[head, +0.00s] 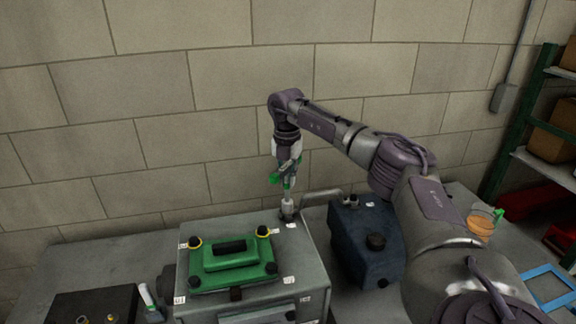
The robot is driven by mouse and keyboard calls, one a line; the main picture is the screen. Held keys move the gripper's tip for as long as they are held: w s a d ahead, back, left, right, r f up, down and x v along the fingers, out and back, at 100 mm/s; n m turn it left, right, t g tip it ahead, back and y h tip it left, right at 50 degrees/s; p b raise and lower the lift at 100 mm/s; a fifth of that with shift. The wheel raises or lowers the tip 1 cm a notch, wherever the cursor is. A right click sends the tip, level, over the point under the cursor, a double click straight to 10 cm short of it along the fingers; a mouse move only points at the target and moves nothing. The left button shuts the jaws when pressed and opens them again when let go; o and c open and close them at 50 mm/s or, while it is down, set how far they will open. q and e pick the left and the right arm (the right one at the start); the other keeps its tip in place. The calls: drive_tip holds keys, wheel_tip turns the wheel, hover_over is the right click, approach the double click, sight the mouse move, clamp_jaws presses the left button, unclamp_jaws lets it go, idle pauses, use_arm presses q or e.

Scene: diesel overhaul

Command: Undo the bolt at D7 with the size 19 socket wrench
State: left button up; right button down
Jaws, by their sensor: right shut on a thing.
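My right gripper (288,170) reaches down over the back right corner of the grey engine block (312,262). It is shut on a socket wrench (287,204) with green parts, held upright. The wrench's grey lower end is at a dark fitting (288,216) on that corner, beside a white label. The bolt itself is hidden, and I cannot tell if the socket is seated on it. The label is too small to read, so D7 cannot be confirmed. My left gripper is not in view.
A green cover (232,262) with dark corner knobs sits on the block. A dark blue tank (365,240) stands close right. Another green-and-white handled tool (148,297) is at the lower left, near a dark box (95,305). A wall (180,90) stands close behind.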

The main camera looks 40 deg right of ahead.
drive_tip(key=n+p, duration=0.1)
drive_tip(key=n, duration=0.1)
drive_tip(key=n+p, duration=0.1)
drive_tip(key=n, duration=0.2)
drive_tip(key=shift+a+r+n, duration=0.1)
drive_tip(key=shift+r+n, duration=0.1)
drive_tip(key=shift+n, duration=0.1)
drive_tip(key=n, duration=0.3)
drive_tip(key=shift+w+f, duration=0.1)
drive_tip(key=shift+r, duration=0.75)
